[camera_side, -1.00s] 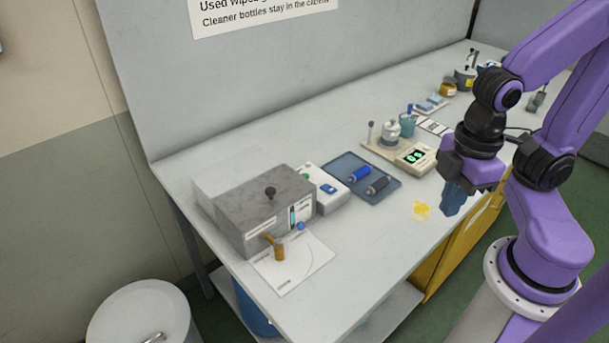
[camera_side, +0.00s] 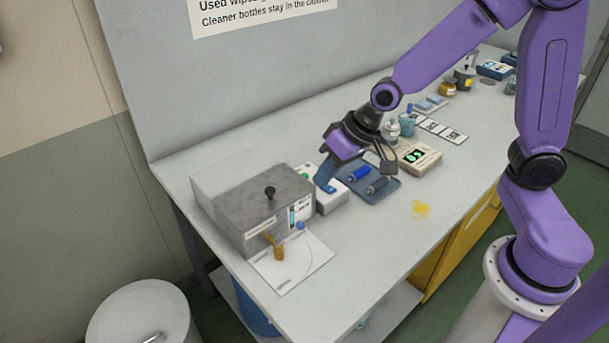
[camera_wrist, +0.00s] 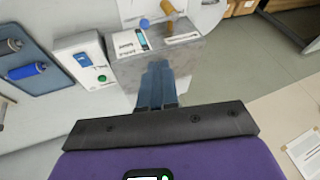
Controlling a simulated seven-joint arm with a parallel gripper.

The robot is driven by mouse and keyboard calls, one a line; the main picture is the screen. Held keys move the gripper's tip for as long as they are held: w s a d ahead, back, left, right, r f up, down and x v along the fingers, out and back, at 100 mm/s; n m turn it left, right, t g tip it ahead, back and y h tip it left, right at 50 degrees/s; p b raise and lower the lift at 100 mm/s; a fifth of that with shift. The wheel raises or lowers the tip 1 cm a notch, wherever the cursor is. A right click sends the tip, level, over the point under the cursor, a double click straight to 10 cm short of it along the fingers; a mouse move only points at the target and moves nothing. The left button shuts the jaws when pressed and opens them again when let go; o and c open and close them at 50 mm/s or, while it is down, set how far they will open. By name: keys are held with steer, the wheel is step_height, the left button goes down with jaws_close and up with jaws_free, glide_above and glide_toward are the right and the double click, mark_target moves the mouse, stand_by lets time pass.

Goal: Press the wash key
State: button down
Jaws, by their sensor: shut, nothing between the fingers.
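A white control box (camera_side: 333,201) stands against the right side of the grey machine (camera_side: 262,207). In the wrist view the box (camera_wrist: 68,47) shows a blue patch (camera_wrist: 83,59) and a green round button (camera_wrist: 102,77). Their lettering is too small to read, so I cannot tell which one is the wash key. My gripper (camera_side: 325,186) is shut and empty, its blue fingers pointing down over the box in the side view and hiding part of its top. In the wrist view my fingertips (camera_wrist: 158,68) overlap the grey machine, right of the box. I cannot tell contact.
A blue-grey tray (camera_side: 394,193) with a blue roller (camera_side: 359,174) and a dark roller (camera_side: 377,185) lies right of the box. The front bench has a yellow spill (camera_side: 421,209).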

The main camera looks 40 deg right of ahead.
mark_target(308, 176)
steer(key=w+d+f+m+t, duration=0.1)
steer(key=w, duration=0.2)
steer(key=w+d+m, duration=0.1)
steer(key=w+m, duration=0.1)
steer(key=w, duration=0.2)
steer(key=w+d+f+m+t+h, duration=0.1)
steer(key=w+d+m, duration=0.1)
steer(key=w, duration=0.1)
steer(key=shift+w+d+f+t, duration=0.1)
steer(key=shift+w+f+t, duration=0.05)
steer(key=shift+f+t, duration=0.15)
steer(key=w+d+f+m+t+h, duration=0.1)
steer(key=w+d+f+m+t, duration=0.1)
steer(key=w+d+m, duration=0.2)
steer(key=w+d, duration=0.3)
steer(key=shift+w+h, duration=0.2)
steer(key=shift+h, duration=0.2)
steer(key=shift+f, duration=0.1)
steer(key=shift+f, duration=4.4)
steer(key=shift+f, duration=0.4)
steer(key=shift+f, duration=0.35)
steer(key=shift+r, duration=0.75)
